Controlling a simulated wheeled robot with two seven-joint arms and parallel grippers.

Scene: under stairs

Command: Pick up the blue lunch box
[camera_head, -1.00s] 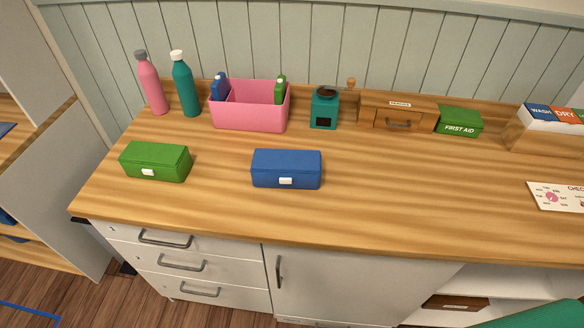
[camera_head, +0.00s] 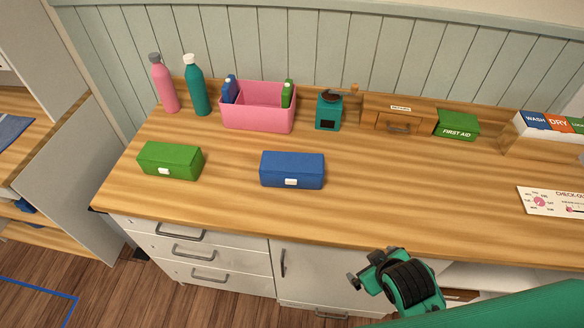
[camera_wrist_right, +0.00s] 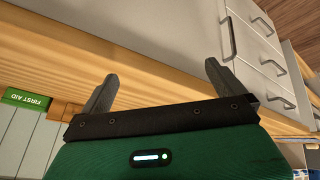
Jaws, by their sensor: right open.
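The blue lunch box (camera_head: 292,169) is closed and sits on the wooden counter (camera_head: 400,190), with a white latch on its front side. My right gripper (camera_head: 366,272) is in front of the counter's front edge, below and to the right of the blue box and well apart from it. In the right wrist view the right gripper (camera_wrist_right: 155,85) is open, with nothing between its two grey fingers; the blue box is not visible there. My left gripper is not in view.
A green box (camera_head: 170,161) sits left of the blue one. Behind stand a pink bottle (camera_head: 164,84), a teal bottle (camera_head: 197,88), a pink bin (camera_head: 258,118), a teal grinder (camera_head: 328,112) and a green first aid box (camera_head: 457,124). The counter around the blue box is clear.

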